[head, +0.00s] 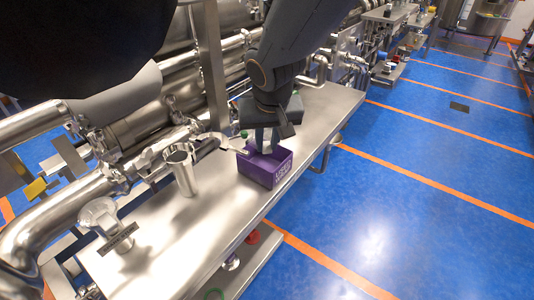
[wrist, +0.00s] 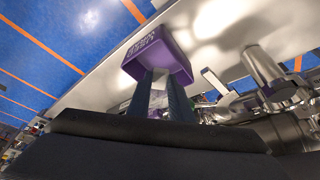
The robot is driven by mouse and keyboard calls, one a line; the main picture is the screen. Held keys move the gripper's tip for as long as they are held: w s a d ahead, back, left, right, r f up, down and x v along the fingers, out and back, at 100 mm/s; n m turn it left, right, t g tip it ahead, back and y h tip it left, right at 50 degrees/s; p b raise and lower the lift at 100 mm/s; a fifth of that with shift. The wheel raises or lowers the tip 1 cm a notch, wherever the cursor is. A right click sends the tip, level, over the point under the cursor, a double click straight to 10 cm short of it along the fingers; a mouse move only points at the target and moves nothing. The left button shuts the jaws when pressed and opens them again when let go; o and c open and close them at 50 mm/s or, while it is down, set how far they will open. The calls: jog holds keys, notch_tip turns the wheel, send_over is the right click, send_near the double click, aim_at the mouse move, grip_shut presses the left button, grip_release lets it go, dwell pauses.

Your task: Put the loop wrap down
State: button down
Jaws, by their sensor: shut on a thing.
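A purple open-topped box (head: 265,168) with pale lettering on its side is at the metal bench, near the bench's right edge. I take it for the loop wrap; no other thing that fits the name shows clearly. My gripper (head: 267,150) reaches down from above into the box's top. In the wrist view the purple box (wrist: 168,57) is at the ends of my two dark fingers (wrist: 160,82), which are close together on part of it. The exact grip is hidden. I cannot tell whether the box's underside touches the bench.
The long metal bench (head: 185,240) has bare room in front of the box. A steel cup-like fitting (head: 180,168) and a round-topped metal piece (head: 103,220) stand left of the box. Steel pipes line the back. Blue floor with orange lines (head: 420,180) lies to the right.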

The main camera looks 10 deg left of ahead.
aim_at(267, 151)
jog(key=shift+f, duration=1.85)
jog(key=shift+f+b, duration=0.3)
jog(key=shift+b, duration=0.1)
jog(key=c, duration=1.6)
grip_release()
jog(key=shift+r, duration=0.15)
jog(key=shift+r+p, duration=0.15)
jog(key=shift+p, duration=0.25)
jog(key=v, duration=1.2)
jog(key=shift+s, duration=0.1)
